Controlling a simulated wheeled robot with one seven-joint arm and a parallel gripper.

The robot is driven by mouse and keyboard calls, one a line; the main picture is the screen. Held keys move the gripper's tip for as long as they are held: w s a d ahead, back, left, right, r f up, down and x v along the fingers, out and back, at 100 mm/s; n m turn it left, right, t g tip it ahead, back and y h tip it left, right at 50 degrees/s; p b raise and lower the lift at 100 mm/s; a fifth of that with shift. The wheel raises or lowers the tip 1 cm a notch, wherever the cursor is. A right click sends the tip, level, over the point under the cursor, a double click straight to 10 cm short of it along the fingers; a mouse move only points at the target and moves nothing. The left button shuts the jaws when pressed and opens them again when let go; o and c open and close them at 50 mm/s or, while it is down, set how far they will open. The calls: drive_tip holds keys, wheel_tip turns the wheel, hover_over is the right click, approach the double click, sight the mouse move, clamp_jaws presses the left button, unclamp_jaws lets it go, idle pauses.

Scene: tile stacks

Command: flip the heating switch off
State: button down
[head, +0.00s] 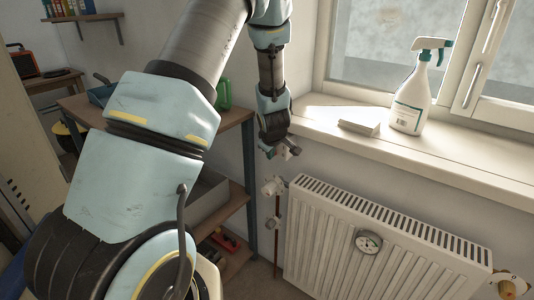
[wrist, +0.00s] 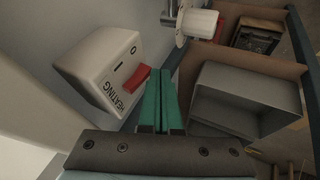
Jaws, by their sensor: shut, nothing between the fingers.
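The heating switch is a white box (wrist: 100,72) marked HEATING, at the left of the wrist view. Its red rocker (wrist: 137,78) lies beside the printed I, with the O farther up the box. I cannot tell clearly which end of the rocker is pressed in. My gripper (wrist: 162,76) has its green fingers together and empty, with the tips just right of the rocker. Whether they touch it is unclear. In the head view my gripper (head: 289,150) is by the wall below the window sill, and the switch is not clearly visible there.
A white radiator (head: 385,240) with a round gauge (head: 368,242) stands below the sill (head: 440,165). A valve knob (head: 272,187) is at its upper left and also in the wrist view (wrist: 200,22). A spray bottle (head: 411,100) stands on the sill. A grey bin (wrist: 245,97) sits on shelving at right.

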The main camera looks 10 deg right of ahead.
drive_tip(key=shift+f+b, duration=0.15)
drive_tip(key=shift+b, duration=0.2)
drive_tip(key=b, duration=0.2)
drive_tip(key=shift+w+d+b, duration=0.15)
drive_tip(key=shift+d+b, duration=0.05)
drive_tip(key=shift+b, duration=0.1)
drive_tip(key=shift+r+p, duration=0.65)
drive_tip(key=shift+r, duration=0.2)
drive_tip(key=shift+w+t, duration=0.1)
drive_tip(key=shift+t, duration=0.2)
